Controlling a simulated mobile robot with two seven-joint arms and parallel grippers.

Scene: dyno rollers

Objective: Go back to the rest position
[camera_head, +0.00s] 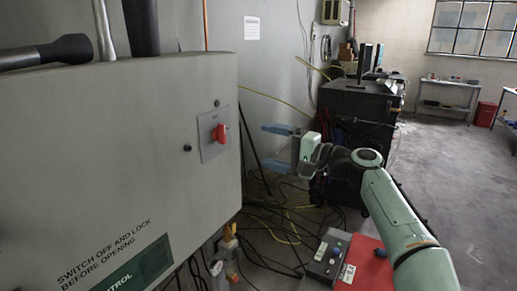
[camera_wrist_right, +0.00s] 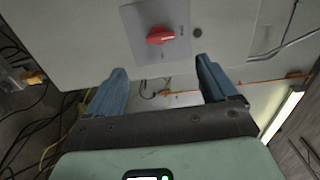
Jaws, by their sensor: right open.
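My right gripper (camera_head: 268,147) is in the middle of the head view, with its two blue fingers pointing left toward the grey cabinet (camera_head: 110,130). It is open and empty, apart from the cabinet's right side. A red rotary switch (camera_head: 221,133) on a light plate sits on the cabinet face, left of the fingertips. In the right wrist view my right gripper (camera_wrist_right: 160,82) shows its two blue fingers wide apart. The red switch (camera_wrist_right: 160,35) shows beyond and between them, with nothing held. My left gripper is not in either view.
A black tool cart (camera_head: 355,130) stands behind my right arm. A red box (camera_head: 368,265) and a grey control box with buttons (camera_head: 328,254) are low in front. Cables (camera_head: 285,225) lie tangled on the floor beside the cabinet. Open floor (camera_head: 460,185) lies to the right.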

